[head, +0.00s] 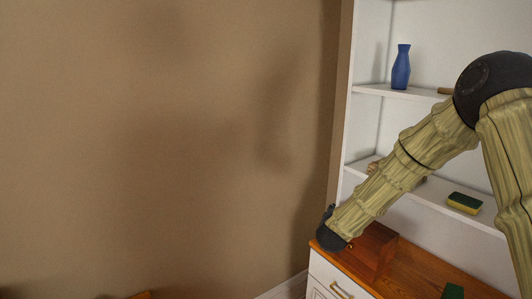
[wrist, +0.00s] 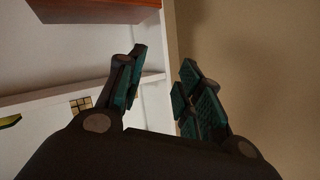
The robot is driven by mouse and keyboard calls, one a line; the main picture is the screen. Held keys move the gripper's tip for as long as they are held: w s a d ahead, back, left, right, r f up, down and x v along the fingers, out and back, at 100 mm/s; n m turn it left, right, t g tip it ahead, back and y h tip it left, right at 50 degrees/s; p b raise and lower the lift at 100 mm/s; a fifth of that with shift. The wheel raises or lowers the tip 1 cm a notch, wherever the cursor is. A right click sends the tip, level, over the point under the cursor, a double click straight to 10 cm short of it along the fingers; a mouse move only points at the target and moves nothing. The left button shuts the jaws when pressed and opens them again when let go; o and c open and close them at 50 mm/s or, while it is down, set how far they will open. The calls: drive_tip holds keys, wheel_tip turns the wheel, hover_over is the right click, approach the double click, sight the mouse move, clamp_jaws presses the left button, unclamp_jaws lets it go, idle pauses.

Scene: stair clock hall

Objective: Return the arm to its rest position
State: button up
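My gripper (wrist: 164,62) is open in the wrist view, with a clear gap between its dark, green-padded fingers and nothing held between them. In the head view my arm comes in from the right, bends at a dark joint and slopes down to the left. Its dark end is in front of the left edge of the wooden-topped cabinet (head: 425,273), near a wooden box (head: 378,247). The fingers are not clear in that view, and I cannot tell their exact distance from the cabinet.
White shelves (head: 455,208) stand behind my arm, with a blue vase (head: 401,68) above and a green-yellow sponge (head: 464,203) lower. A puzzle cube (wrist: 81,104) shows in the wrist view. A green object (head: 452,291) is on the cabinet. Bare brown wall fills the left.

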drive_tip(key=s+a+f+n+g+y+b, duration=0.1)
drive_tip(key=s+f+n+g+y, duration=0.15)
drive_tip(key=s+f, duration=1.15)
drive_tip(key=s+a+f+n+g+y+b, duration=0.1)
drive_tip(key=s+a+f+n+g+b, duration=0.15)
drive_tip(key=s+f, duration=1.1)
drive_tip(key=s+f+n+g, duration=0.1)
drive_tip(key=s+f, duration=0.4)
drive_tip(key=s, duration=0.5)
drive_tip(key=s+d+f+n+g+b, duration=0.1)
drive_tip(key=s+f+g, duration=0.3)
drive_tip(key=s, duration=0.7)
drive_tip(key=s+d+f+n+g+y, duration=0.1)
drive_tip(key=s+f+g, duration=0.2)
drive_tip(key=s+f, duration=0.4)
drive_tip(key=s, duration=0.3)
drive_tip(key=shift+s, duration=0.15)
